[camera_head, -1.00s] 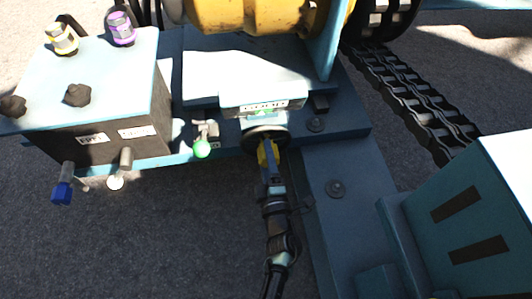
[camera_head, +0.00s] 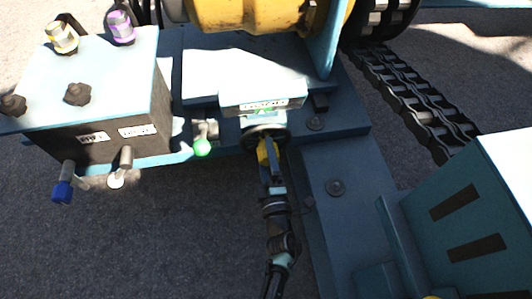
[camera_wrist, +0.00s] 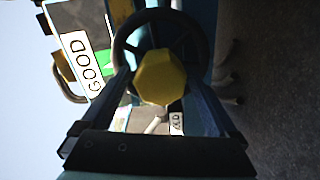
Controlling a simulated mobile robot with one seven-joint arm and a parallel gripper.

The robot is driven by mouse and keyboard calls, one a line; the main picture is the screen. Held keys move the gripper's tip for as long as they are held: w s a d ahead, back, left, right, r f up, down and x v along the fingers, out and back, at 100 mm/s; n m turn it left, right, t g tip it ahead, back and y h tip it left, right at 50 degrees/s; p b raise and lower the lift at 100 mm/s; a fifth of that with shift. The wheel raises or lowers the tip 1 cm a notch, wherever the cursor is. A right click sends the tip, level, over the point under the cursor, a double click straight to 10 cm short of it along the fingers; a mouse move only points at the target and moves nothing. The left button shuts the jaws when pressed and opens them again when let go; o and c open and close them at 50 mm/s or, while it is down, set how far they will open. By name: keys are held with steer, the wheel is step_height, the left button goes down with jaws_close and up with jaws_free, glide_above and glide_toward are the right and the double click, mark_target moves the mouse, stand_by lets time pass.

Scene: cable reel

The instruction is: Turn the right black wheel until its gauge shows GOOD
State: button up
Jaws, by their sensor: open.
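The black wheel (camera_wrist: 165,22) has a yellow faceted hub (camera_wrist: 162,77) in the wrist view. In the head view the wheel (camera_head: 265,134) sits below the white-topped gauge housing. The gauge label (camera_wrist: 81,62) reads GOOD in the wrist view, with a green patch beside it. In the head view the label (camera_head: 265,104) is too blurred to read surely. My gripper (camera_wrist: 160,88) is open, its fingers apart on either side of the hub. I cannot tell whether they touch the wheel. In the head view my gripper (camera_head: 268,160) is at the wheel's front.
A control box (camera_head: 100,90) with knobs stands at left. A cable chain (camera_head: 415,95) and a blue housing (camera_head: 470,220) are at right. Open ground lies below left.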

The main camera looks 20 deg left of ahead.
steer(key=p+v, duration=0.4)
steer(key=v, duration=0.8)
steer(key=shift+s+d+p, duration=0.15)
steer(key=shift+s+p, duration=0.05)
steer(key=shift+p, duration=0.1)
steer(key=shift+r, duration=0.1)
stand_by(0.8)
